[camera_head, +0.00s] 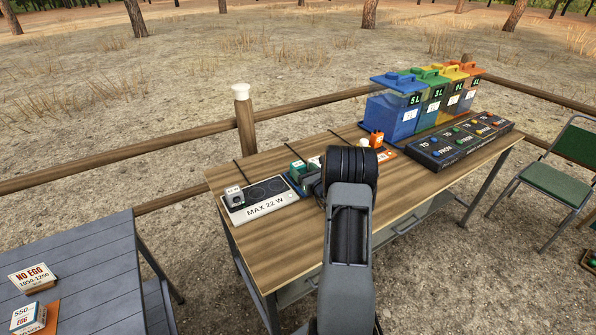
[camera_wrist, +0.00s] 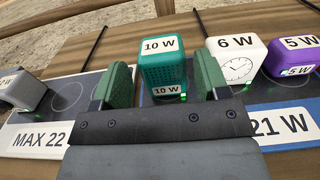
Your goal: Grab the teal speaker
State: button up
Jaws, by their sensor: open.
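The teal speaker (camera_wrist: 163,72) is a box with a dotted front and 10 W labels on its top and lower front. In the wrist view it stands upright just beyond and between the two green fingers of my gripper (camera_wrist: 161,84). The gripper is open, with a gap showing on both sides of the speaker, and holds nothing. The speaker is on or at the left end of the blue-edged pad marked 21 W (camera_wrist: 282,124). In the head view my arm hides much of this area, and I cannot clearly tell the speaker from the fingers there.
A white clock cube (camera_wrist: 236,62) marked 6 W and a purple 5 W block (camera_wrist: 294,58) stand right of the speaker. A grey block (camera_head: 234,199) sits on the MAX 22 W pad (camera_head: 268,205). Coloured bins (camera_head: 396,112) and a button panel (camera_head: 459,145) are at the right.

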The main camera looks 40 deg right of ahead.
aim_at(295, 162)
jog(key=shift+w+d+f+p, duration=0.15)
jog(key=shift+w+p, duration=0.4)
jog(key=shift+w, duration=2.05)
jog(key=shift+c, duration=0.2)
jog(key=c, duration=0.8)
